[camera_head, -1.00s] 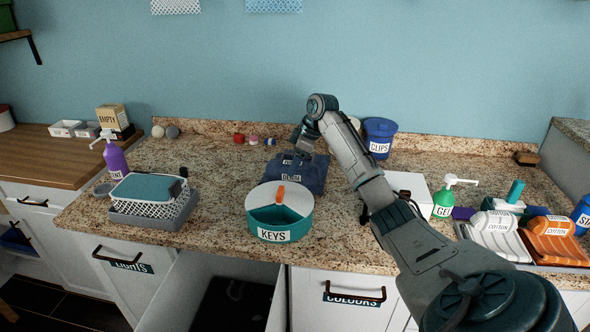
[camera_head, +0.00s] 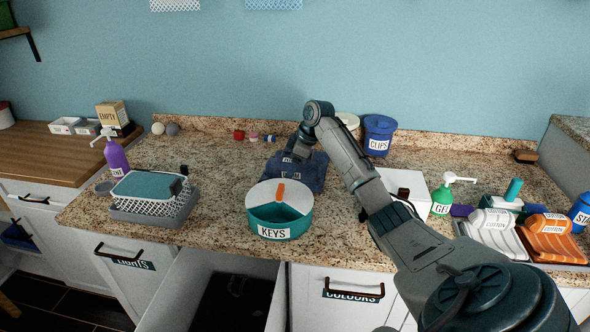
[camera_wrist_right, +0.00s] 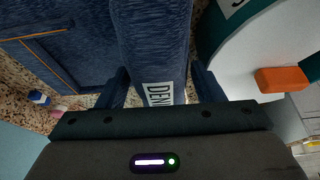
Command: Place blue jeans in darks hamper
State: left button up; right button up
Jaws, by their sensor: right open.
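The folded blue jeans (camera_head: 310,180) lie on the granite counter behind the round keys tin. They also fill much of the right wrist view (camera_wrist_right: 65,40), with a white label that reads "DEN", partly cut off. My right gripper (camera_head: 297,155) is at the jeans from above. In the right wrist view its open fingers (camera_wrist_right: 162,85) stand on either side of a labelled fold of the jeans. Whether they touch the cloth I cannot tell. An open white pull-out bin (camera_head: 185,290) with a dark inside is below the counter; no darks label shows. My left gripper is out of view.
The teal keys tin (camera_head: 282,215) with an orange handle stands close in front of the jeans. A mesh basket (camera_head: 150,195) is at left. A white box (camera_head: 405,190), green bottle (camera_head: 442,200) and blue clips bucket (camera_head: 379,135) are at right. Counter between basket and tin is clear.

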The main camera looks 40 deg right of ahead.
dwell(0.3)
grip_shut()
